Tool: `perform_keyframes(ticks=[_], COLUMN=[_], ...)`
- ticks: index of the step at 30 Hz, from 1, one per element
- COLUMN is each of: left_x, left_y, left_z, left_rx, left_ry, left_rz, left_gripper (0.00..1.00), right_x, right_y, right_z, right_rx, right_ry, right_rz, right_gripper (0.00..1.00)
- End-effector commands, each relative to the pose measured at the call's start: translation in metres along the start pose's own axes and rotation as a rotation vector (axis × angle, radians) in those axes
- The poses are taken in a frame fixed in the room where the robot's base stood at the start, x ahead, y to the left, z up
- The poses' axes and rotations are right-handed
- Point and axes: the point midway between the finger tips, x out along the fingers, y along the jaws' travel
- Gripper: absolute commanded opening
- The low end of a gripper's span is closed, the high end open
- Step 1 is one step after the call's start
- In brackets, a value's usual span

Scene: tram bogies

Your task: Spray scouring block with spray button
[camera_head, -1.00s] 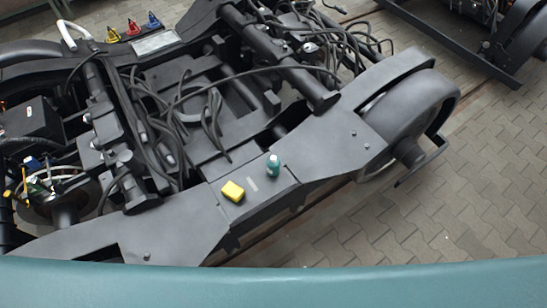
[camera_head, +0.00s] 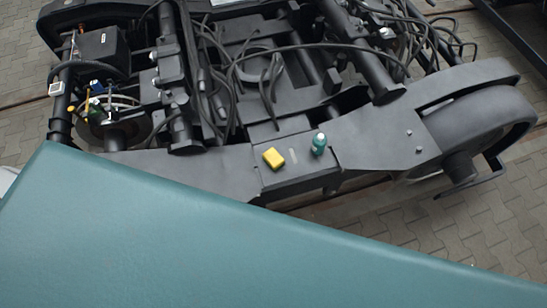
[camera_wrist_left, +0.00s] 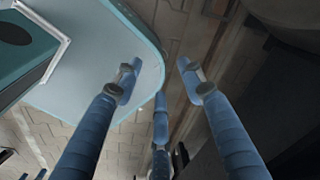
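The scouring block, a small yellow block (camera_head: 273,158), lies on the flat dark side beam of the bogie (camera_head: 230,173) in the head view. A small green bottle (camera_head: 319,144) stands upright just right of it, apart from it. It has a pale top; the spray button itself is too small to make out. My left gripper (camera_wrist_left: 160,88) shows in the left wrist view with its blue fingers spread and nothing between them. Neither the block nor the bottle is seen there. Neither gripper shows in the head view, and my right gripper is not seen at all.
Dark hoses (camera_head: 270,85) and frame parts fill the bogie behind the block. A large wheel (camera_head: 480,125) is at its right end. Several small coloured items (camera_head: 95,100) lie at the left. Paved floor (camera_head: 480,215) is clear at the lower right.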

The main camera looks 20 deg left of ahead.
Motion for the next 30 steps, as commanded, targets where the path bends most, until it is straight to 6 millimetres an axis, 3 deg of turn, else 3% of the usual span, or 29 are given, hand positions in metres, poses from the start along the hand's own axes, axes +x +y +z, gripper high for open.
perform_keyframes(ticks=[3, 9, 30], left_x=[0.0000, 0.0000, -0.0001], left_y=[-0.0003, -0.0003, -0.0003], left_z=[0.0005, 0.0006, 0.0007], left_rx=[0.000, 0.000, 0.001], left_ry=[-0.001, -0.001, 0.000], left_rz=[0.000, 0.000, 0.000], left_gripper=[0.36, 0.00, 0.00], right_x=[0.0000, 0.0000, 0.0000], right_y=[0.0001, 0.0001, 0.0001], right_z=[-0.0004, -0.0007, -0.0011], right_rx=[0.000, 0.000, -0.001], right_ry=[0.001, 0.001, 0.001], right_rz=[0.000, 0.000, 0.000], right_gripper=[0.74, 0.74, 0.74])
